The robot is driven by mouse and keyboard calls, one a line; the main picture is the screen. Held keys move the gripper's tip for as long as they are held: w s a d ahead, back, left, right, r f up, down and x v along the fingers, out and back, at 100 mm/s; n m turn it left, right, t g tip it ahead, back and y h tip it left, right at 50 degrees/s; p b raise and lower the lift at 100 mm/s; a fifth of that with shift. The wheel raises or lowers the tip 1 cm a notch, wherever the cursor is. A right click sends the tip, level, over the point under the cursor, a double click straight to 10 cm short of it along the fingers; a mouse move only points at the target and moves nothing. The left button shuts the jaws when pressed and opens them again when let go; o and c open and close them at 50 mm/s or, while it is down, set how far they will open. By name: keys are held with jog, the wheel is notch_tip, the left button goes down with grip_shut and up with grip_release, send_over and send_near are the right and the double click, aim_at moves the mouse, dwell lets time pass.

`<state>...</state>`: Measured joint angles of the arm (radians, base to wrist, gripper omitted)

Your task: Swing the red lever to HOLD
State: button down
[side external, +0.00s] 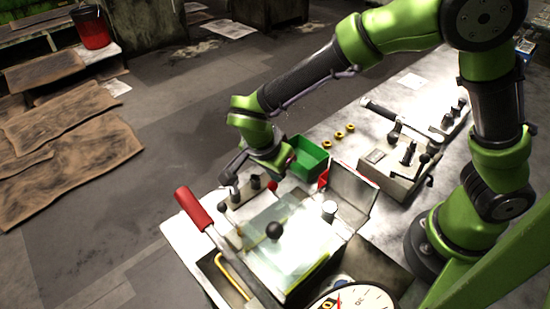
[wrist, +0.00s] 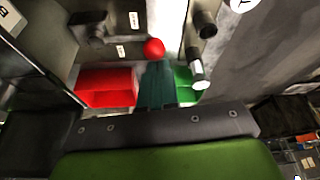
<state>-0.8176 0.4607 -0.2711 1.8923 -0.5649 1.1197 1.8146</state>
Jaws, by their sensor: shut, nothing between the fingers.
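A red ball knob (wrist: 154,47) shows near the middle of the wrist view, just beyond my fingertips. It also shows as a small red ball (side external: 272,186) under my wrist in the side view. My gripper (wrist: 157,68) is shut and empty. Its fingertips are close to the knob; I cannot tell whether they touch it. A larger red-handled lever (side external: 193,208) slants up to the left at the machine's front left, apart from my gripper. Small white labels (wrist: 134,20) lie near the knob, too small to read. The fingers are mostly hidden in the side view.
A green bin (side external: 308,156) stands behind the machine, and a red box (wrist: 107,87) shows beside my fingers. Dark-topped posts (wrist: 205,25) stand close by on the right. A clear cover (side external: 290,232) with a black knob and a dial gauge (side external: 352,300) are nearer the camera.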

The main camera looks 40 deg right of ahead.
jog(key=shift+a, duration=0.25)
dwell(0.3)
jog(key=shift+r, duration=0.15)
jog(key=v, duration=0.9)
jog(key=shift+r, duration=0.35)
jog(key=shift+d+n, duration=0.1)
jog(key=shift+n, duration=0.2)
